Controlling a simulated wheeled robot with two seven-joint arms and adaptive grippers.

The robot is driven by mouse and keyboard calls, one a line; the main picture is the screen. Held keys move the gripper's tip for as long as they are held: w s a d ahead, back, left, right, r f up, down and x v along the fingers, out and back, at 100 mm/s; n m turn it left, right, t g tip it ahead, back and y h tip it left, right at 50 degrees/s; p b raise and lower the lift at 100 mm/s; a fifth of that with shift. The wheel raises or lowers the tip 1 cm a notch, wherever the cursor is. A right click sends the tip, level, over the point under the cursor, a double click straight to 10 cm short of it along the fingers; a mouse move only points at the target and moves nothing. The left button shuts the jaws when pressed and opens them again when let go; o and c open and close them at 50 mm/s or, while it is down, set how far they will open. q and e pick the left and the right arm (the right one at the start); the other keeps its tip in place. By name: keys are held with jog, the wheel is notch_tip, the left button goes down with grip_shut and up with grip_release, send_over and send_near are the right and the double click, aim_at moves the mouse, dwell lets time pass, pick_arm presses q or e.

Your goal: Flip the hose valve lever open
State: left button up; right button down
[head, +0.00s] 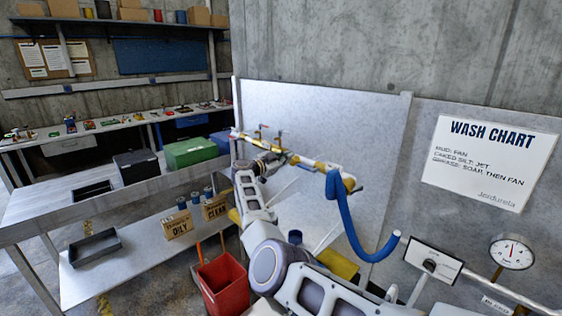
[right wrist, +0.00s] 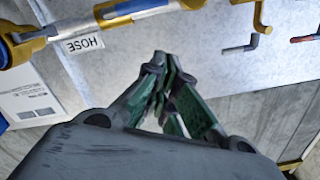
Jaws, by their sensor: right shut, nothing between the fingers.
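A pipe (head: 305,161) with yellow fittings runs along the grey panel, and a blue hose (head: 347,217) hangs from its right end. In the right wrist view a white HOSE tag (right wrist: 85,44) sits beside a yellow fitting (right wrist: 22,49) and a blue-and-grey bar (right wrist: 137,10); I cannot tell whether this bar is the hose lever. My right gripper (head: 276,158) is at the pipe, left of the hose. In its wrist view the right gripper's fingertips (right wrist: 160,62) are together and empty, apart from the tag. My left gripper is not in view.
Small levers stand near the pipe's left part; the wrist view shows a grey one (right wrist: 240,47) and a red-tipped one (right wrist: 304,38). A red bin (head: 223,284) stands below my arm. A metal table (head: 40,207) is at left, a gauge (head: 512,252) at right.

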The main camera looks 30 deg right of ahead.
jog(key=shift+v, duration=1.5)
